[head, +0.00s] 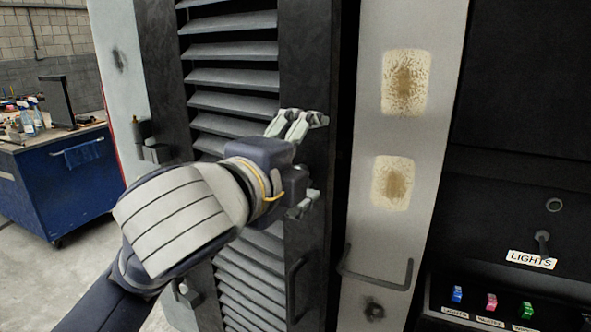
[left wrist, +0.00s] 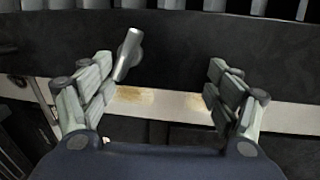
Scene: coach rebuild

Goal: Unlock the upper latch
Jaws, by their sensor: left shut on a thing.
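A dark louvred door panel (head: 305,90) stands upright in front of me. My left gripper (head: 316,157) is at its right-hand frame, with one finger above and one below. The grey latch lever (left wrist: 128,54) shows in the left wrist view, tilted against the left-hand finger. In the head view the gripper hides most of the latch. My right gripper is not in view.
A pale post (head: 376,234) with two yellowish rough patches stands right of the door. A dark bar handle (head: 294,290) is lower on the door frame. A switch panel with a LIGHTS label (head: 531,260) is at right. A blue workbench (head: 65,190) stands at left.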

